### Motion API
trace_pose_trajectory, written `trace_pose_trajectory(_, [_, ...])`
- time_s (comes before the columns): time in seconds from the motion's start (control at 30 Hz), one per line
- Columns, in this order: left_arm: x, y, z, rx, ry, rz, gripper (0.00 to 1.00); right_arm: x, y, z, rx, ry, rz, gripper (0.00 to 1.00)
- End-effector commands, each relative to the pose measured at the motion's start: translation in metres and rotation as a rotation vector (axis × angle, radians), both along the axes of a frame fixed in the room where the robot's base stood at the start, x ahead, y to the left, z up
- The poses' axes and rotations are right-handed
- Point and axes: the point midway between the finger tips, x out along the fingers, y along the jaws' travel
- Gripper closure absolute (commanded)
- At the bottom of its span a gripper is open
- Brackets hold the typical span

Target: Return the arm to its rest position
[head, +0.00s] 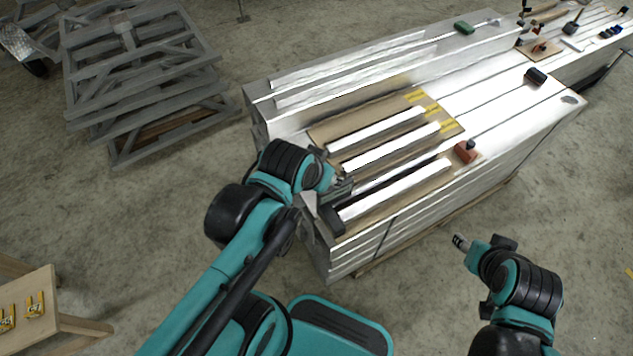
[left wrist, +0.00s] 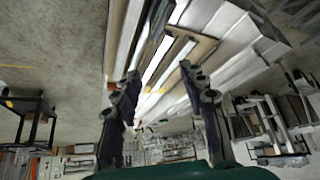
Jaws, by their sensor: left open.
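My left arm comes in from the left in the head view. Its gripper (head: 338,188) is over the near left end of the aluminium stack (head: 385,245), close to the ends of the metal bars. In the left wrist view the two dark fingers of the left gripper (left wrist: 155,95) stand apart with nothing between them. The stack also shows past the fingers in that view (left wrist: 235,70). My right arm is at the lower right in the head view, off the stack; its end (head: 460,242) is small, and its finger state is unclear.
Several bars (head: 390,153) lie on a brown board (head: 325,132) on the stack. A red-brown block (head: 466,152), a black object (head: 535,77) and a green object (head: 464,28) lie on top. Grey frames (head: 140,75) stand at upper left, a wooden table (head: 50,315) at lower left. Floor is free at right.

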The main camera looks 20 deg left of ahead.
Motion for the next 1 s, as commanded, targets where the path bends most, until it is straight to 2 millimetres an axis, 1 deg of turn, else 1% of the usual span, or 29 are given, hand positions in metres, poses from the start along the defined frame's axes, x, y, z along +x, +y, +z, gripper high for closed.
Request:
trace_pose_trajectory(0.03, [-0.009,0.003,-0.004,-0.005,-0.015,0.016,0.58,0.0,0.0,0.0,0.0,0.0,0.0,0.53])
trace_pose_trajectory(0.1, [-0.016,0.005,-0.008,-0.01,-0.033,0.03,0.58,0.0,0.0,0.0,0.0,0.0,0.0,0.53])
trace_pose_trajectory(0.2, [-0.021,0.007,-0.011,-0.015,-0.045,0.041,0.58,0.0,0.0,0.0,0.0,0.0,0.0,0.53])
trace_pose_trajectory(1.0, [-0.022,0.007,-0.011,-0.015,-0.046,0.041,0.58,0.0,0.0,0.0,0.0,0.0,0.0,0.53])
